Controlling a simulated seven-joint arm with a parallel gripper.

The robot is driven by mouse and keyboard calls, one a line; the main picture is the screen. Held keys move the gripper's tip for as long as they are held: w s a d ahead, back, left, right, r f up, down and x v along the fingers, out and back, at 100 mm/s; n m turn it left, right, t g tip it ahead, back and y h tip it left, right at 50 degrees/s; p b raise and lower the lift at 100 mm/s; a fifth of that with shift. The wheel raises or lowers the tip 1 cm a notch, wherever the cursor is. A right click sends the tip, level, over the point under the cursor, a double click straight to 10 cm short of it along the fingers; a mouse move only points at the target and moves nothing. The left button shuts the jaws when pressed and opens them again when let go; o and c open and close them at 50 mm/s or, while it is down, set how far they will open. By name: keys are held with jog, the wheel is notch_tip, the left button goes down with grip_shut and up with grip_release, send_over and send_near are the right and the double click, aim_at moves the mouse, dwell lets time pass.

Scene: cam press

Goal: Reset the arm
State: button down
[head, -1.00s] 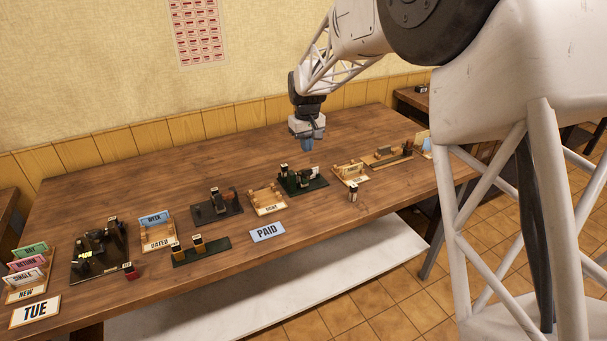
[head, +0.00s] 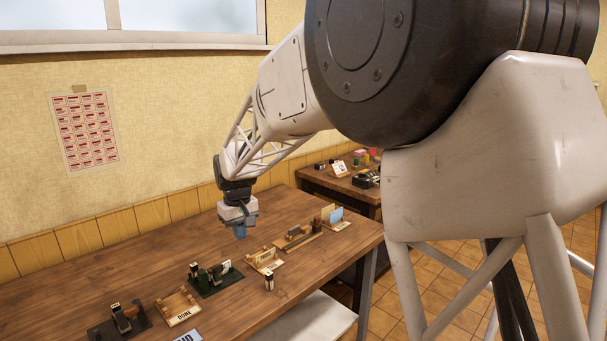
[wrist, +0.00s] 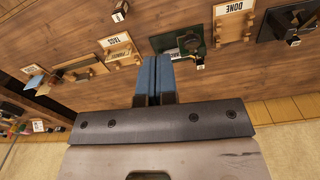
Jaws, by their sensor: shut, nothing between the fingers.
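My gripper (head: 241,233) hangs over the wooden table (head: 150,252), pointing down, near the table's back half. In the wrist view its two blue fingers (wrist: 155,75) lie side by side, shut, with nothing between them. My gripper is above the table and apart from the items on it. A dark green press-like fixture (head: 212,277) stands below and in front of it in the head view; it also shows just past the fingertips in the wrist view (wrist: 187,48).
A wooden tray labelled DONE (head: 180,307), a dark fixture (head: 119,322), a wooden rack (head: 265,261), a small dark-and-white block (head: 269,281) and a long wooden fixture (head: 297,238) line the table. A side table (head: 335,182) with small items stands behind right. The table's back left is clear.

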jog(key=s+d+r+m+t, duration=0.15)
jog(key=s+d+r, duration=0.25)
jog(key=s+d, duration=0.6)
jog(key=s+d+r+m+g, duration=0.1)
jog(key=s+d+r+m, duration=0.25)
jog(key=s+d, duration=0.65)
jog(key=s+d+f+m+t, duration=0.1)
jog(key=s+d, duration=0.7)
jog(key=s, duration=0.2)
jog(key=s+d+f+m, duration=0.2)
jog(key=s+d, duration=0.6)
jog(key=s, duration=0.3)
jog(key=shift+s+f+t, duration=0.15)
jog(key=shift+s+t, duration=0.1)
jog(key=shift+t, duration=0.1)
